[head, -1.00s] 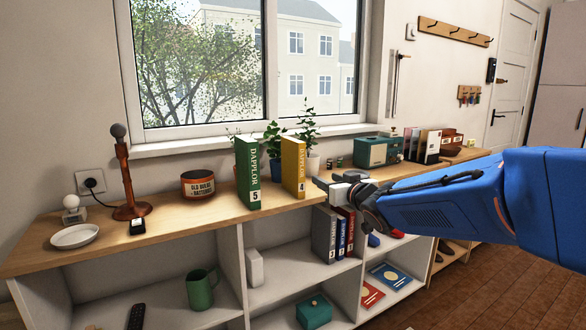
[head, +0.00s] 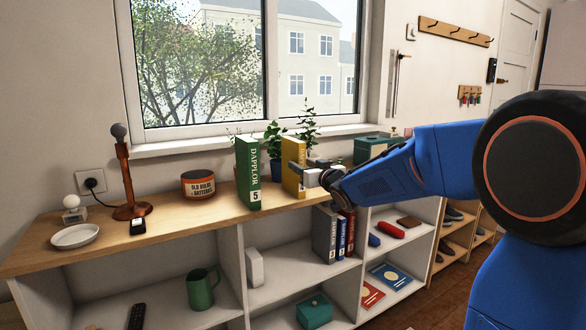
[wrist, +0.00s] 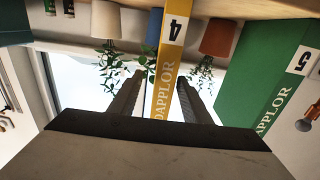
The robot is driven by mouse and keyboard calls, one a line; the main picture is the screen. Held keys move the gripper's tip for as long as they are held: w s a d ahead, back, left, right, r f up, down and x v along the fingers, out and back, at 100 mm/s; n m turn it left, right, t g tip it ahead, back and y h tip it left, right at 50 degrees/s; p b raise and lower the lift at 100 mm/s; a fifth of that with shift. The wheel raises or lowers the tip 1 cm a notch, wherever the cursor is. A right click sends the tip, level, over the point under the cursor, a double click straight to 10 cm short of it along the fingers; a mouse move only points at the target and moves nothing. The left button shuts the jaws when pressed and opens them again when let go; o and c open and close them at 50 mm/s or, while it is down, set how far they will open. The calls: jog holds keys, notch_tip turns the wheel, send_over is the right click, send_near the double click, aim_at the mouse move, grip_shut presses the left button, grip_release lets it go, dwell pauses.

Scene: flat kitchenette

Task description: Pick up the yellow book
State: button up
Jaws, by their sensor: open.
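The yellow book (head: 290,168) stands upright on the wooden shelf top, to the right of the green book (head: 247,172). My gripper (head: 298,176) is at the yellow book's right side in the head view and hides part of its spine. In the wrist view the yellow book (wrist: 169,80), marked 4, shows between the two fingers of my gripper (wrist: 160,95), with a finger on each side. The fingers are apart and not closed on it. The green book (wrist: 268,85), marked 5, is to the right there.
Potted plants (head: 277,150) stand behind the books near the window. A round tin (head: 198,184) is to the left, with free shelf top (head: 170,215) in front of it. A teal radio (head: 372,148) stands to the right, behind my arm.

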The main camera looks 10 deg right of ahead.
jog(key=x, duration=0.6)
jog(key=shift+a, duration=0.35)
grip_shut()
